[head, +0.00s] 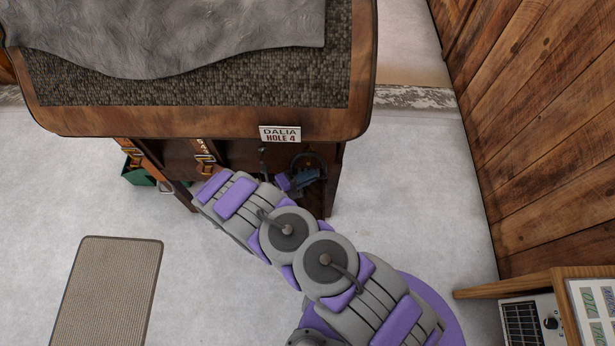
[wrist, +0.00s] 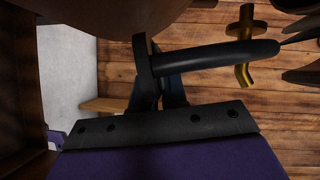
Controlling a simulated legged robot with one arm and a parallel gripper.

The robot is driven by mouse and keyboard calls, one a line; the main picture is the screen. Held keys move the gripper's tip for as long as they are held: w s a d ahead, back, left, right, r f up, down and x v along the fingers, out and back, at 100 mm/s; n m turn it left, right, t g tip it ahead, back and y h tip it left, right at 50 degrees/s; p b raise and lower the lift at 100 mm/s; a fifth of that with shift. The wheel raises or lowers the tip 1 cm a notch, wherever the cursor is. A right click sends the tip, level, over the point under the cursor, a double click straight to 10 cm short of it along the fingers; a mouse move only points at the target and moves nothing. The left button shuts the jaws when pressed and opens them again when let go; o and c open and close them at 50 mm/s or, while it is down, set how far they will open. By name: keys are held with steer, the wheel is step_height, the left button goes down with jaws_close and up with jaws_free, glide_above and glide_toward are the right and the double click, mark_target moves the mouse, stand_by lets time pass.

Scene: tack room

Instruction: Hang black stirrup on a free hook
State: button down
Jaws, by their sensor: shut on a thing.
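My gripper (wrist: 160,75) is shut on the black stirrup (wrist: 215,57), whose curved dark bar extends right from the fingers in the wrist view. A brass hook (wrist: 243,45) stands close by, apparently behind the bar; I cannot tell whether they touch. In the head view my gripper (head: 304,176) is under the front edge of the wooden stand (head: 220,128), below its right part. The stirrup cannot be made out clearly there. The rest of the hook row is mostly hidden by the overhanging top and my arm.
A "DALIA HOLE 4" sign (head: 280,134) is on the stand's edge. Brass-coloured fittings (head: 205,160) and a green container (head: 138,174) show at its left. A mat (head: 108,290) lies on the floor, a wooden wall (head: 545,130) rises right, and a table (head: 510,283) stands lower right.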

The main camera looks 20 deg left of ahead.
stand_by(0.3)
steer(key=c, duration=1.1)
jaws_free()
steer(key=shift+a, duration=0.1)
steer(key=p+v, duration=0.2)
steer(key=v, duration=1.5)
steer(key=shift+f, duration=0.15)
steer(key=shift+s, duration=0.15)
steer(key=shift+s, duration=0.1)
